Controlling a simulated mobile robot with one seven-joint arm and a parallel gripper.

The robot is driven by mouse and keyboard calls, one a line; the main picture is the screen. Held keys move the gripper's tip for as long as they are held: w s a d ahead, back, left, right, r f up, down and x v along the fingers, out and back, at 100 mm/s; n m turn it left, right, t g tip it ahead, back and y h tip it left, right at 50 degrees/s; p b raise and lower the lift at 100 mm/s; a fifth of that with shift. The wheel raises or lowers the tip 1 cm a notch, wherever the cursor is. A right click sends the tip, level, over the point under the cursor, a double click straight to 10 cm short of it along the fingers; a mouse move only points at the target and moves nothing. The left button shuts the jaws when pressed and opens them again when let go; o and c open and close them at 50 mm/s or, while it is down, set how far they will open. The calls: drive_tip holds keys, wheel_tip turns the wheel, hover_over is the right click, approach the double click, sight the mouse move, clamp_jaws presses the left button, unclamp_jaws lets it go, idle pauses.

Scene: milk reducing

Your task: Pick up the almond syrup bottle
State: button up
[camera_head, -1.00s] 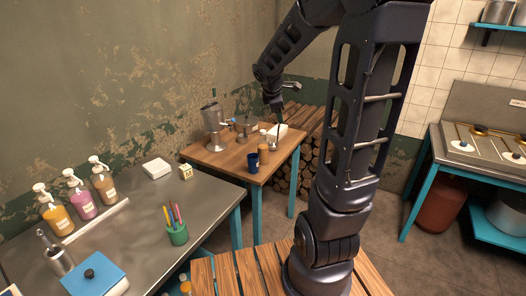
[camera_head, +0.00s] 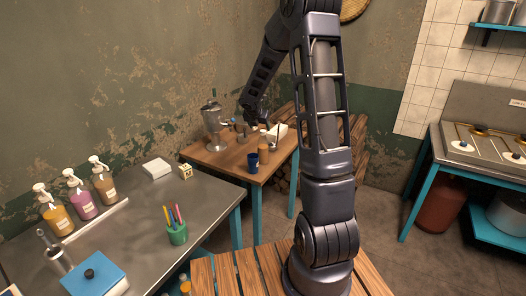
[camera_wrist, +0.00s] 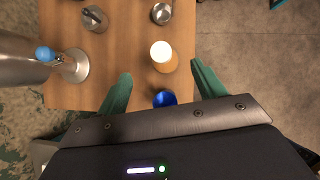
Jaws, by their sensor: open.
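Three pump bottles stand in a row at the left end of the metal table in the head view: a yellow one (camera_head: 57,218), a pink one (camera_head: 84,204) and a brown one (camera_head: 105,187). Their labels are too small to read, so I cannot tell which is almond syrup. My gripper (camera_head: 252,122) is far to their right, above the wooden table. In the wrist view my gripper (camera_wrist: 160,70) has its two green fingers spread apart, with nothing held between them. Below them is an amber jar with a pale top (camera_wrist: 164,68).
The wooden table (camera_head: 228,160) holds a metal grinder-like machine (camera_head: 214,135), a blue cup (camera_head: 253,163) and small metal vessels. The metal table holds a green pen cup (camera_head: 177,233), a white box (camera_head: 156,168) and a blue-topped box (camera_head: 95,275). Its middle is clear.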

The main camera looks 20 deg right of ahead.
sight(264, 136)
drive_tip(key=shift+x, duration=5)
drive_tip(key=shift+s+d, duration=0.1)
drive_tip(key=c, duration=1.4)
clamp_jaws()
drive_tip(key=shift+r, duration=0.1)
